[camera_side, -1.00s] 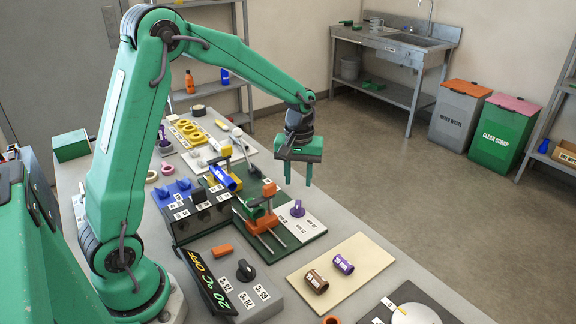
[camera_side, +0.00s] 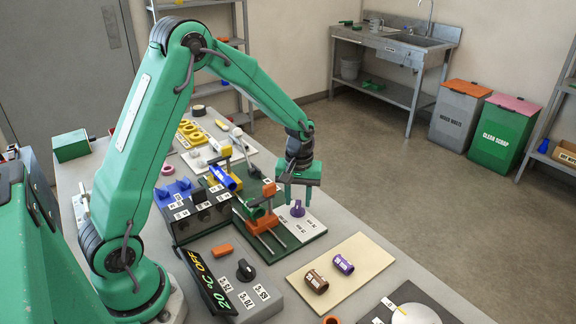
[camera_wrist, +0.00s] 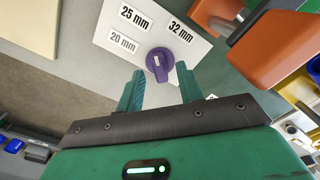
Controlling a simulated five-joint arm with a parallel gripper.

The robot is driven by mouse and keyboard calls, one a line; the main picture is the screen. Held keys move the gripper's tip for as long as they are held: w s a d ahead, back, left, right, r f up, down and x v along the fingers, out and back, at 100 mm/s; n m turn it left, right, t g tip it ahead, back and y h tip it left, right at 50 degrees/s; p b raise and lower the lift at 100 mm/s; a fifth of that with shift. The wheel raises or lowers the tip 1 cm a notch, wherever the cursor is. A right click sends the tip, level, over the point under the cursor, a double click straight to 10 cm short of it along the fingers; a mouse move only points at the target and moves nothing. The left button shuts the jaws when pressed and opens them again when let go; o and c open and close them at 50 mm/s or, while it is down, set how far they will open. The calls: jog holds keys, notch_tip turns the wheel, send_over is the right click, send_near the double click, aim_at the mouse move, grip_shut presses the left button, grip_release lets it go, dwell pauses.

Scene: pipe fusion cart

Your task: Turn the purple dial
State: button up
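The purple dial (camera_wrist: 160,62) sits on a white plate (camera_wrist: 112,42) with labels 20 mm, 25 mm and 32 mm around it. In the wrist view it lies just beyond my fingertips, between their lines. In the side view the dial (camera_side: 297,209) shows just below my gripper (camera_side: 294,203). My gripper (camera_wrist: 160,82) points down with its two green fingers apart, open and empty. The fingers look close to the dial, one to each side; whether they touch it I cannot tell.
An orange clamp block (camera_side: 262,222) on rails stands close left of the dial. A beige board (camera_side: 368,262) with a brown and a purple pipe piece lies nearer the camera. A black knob (camera_side: 245,270) sits on a grey heater box.

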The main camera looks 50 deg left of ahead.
jog(key=shift+f, duration=0.55)
grip_shut()
jog(key=shift+m, duration=0.4)
jog(key=m, duration=0.8)
dwell(0.3)
